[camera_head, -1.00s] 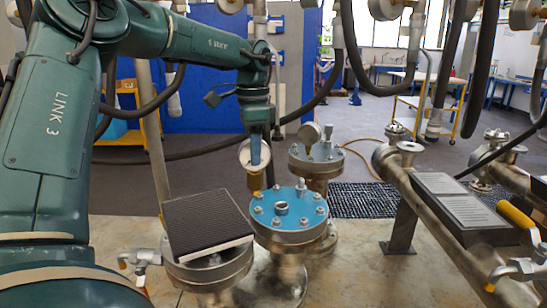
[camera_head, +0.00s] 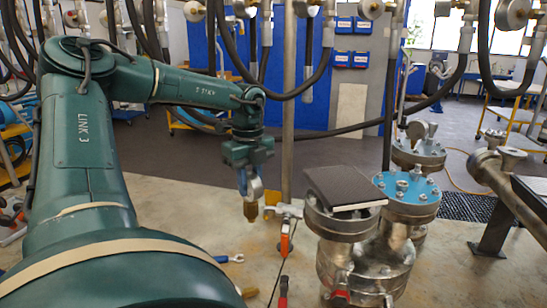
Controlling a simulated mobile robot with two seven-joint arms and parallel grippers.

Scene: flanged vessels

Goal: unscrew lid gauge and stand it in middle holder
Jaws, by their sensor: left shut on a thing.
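My left gripper (camera_head: 246,170) points down and is shut on the lid gauge (camera_head: 257,188), which shows nearly edge-on. Its brass stem (camera_head: 250,211) hangs below, clear of any surface. The blue-topped lid (camera_head: 424,191) stands to the right, with bolts around its rim and an empty threaded fitting (camera_head: 402,186) at its middle. I cannot make out the middle holder. My right gripper is out of view.
Behind stands another flanged vessel with a gauge (camera_head: 421,130). A valve with an orange handle (camera_head: 285,243) is near the stem. Hoses hang above.

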